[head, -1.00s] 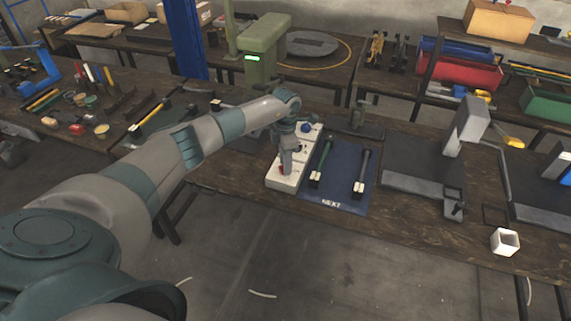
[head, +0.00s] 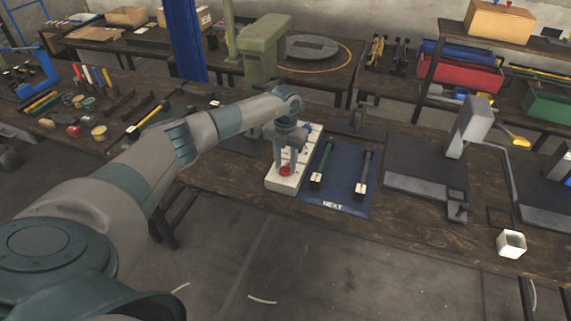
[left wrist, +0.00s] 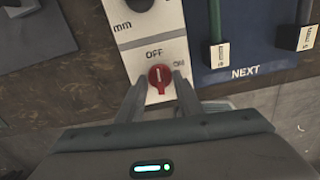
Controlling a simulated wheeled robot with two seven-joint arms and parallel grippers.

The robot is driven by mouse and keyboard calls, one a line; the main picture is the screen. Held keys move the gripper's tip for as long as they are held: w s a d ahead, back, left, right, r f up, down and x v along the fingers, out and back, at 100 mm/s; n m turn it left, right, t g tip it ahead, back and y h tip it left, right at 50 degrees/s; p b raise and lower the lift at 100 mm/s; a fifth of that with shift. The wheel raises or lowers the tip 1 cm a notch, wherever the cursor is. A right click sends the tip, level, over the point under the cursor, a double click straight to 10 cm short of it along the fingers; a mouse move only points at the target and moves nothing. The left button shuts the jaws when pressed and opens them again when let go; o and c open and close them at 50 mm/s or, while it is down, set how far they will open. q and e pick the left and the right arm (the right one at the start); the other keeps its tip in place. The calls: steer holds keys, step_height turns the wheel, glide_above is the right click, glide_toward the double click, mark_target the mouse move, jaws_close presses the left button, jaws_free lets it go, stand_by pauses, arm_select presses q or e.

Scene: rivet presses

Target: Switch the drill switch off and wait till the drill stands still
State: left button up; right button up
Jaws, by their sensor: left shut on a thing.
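The red drill switch (left wrist: 160,79) is a round knob on a white panel (left wrist: 119,28). Its white mark points up at OFF, with ON to the right of it. My left gripper (head: 284,168) is shut on this knob, with one finger on either side in the left wrist view. The red of the knob also shows below the fingers in the head view (head: 286,171). The green drill press (head: 263,48) stands behind my left arm, and no light is lit on its head. Its lower part is hidden, so I cannot tell whether the drill turns. My right gripper is out of view.
Right of the panel lies a blue mat (head: 333,193) marked NEXT with two long-handled tools. Farther right are a grey press (head: 470,127) on a dark plate and a white square cup (head: 511,243) near the bench's front edge.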

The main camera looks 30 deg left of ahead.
mark_target(286, 166)
arm_select(q)
steer(key=shift+n, duration=0.5)
steer(key=o, duration=1.1)
steer(key=shift+r, duration=0.1)
step_height(286, 166, up, 17)
steer(key=b, duration=0.5)
steer(key=shift+r, duration=0.1)
